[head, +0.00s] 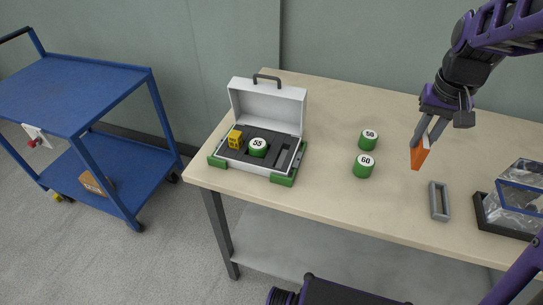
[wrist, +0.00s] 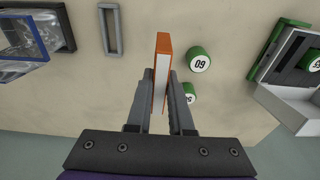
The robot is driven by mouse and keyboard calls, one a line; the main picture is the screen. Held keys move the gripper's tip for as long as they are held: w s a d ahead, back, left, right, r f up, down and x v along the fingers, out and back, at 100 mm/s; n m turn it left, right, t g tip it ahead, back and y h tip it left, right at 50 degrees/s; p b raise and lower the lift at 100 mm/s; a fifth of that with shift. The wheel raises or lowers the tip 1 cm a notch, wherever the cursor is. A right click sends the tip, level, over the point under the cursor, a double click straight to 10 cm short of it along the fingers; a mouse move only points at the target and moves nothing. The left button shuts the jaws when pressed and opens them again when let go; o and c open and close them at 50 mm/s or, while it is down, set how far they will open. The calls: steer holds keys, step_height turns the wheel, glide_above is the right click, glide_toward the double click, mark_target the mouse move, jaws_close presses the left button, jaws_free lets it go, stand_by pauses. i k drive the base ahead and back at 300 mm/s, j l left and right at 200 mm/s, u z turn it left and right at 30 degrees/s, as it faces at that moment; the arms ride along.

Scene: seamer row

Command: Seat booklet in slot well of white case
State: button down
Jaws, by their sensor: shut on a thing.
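The orange booklet (head: 419,157) is held upright in my gripper (head: 430,137), above the right part of the table. In the wrist view the booklet (wrist: 162,62) shows an orange cover and white page edges between the fingers of my gripper (wrist: 161,80). The white case (head: 268,105) stands open at the table's left end, its lid raised at the back. Its dark insert holds a yellow block (head: 235,139) at left and a green cylinder marked 55 (head: 258,147) in the middle. The narrow slot well (head: 282,155) at right looks empty. My gripper is well to the right of the case.
Two green cylinders marked 50 (head: 369,140) and 60 (head: 364,166) stand between case and gripper. A grey frame (head: 439,201) lies empty near the front edge. A clear bin with blue rim (head: 520,187) is at far right. A blue cart (head: 80,90) stands left of the table.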

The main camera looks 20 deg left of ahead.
mark_target(283, 149)
steer(key=j, duration=1.5)
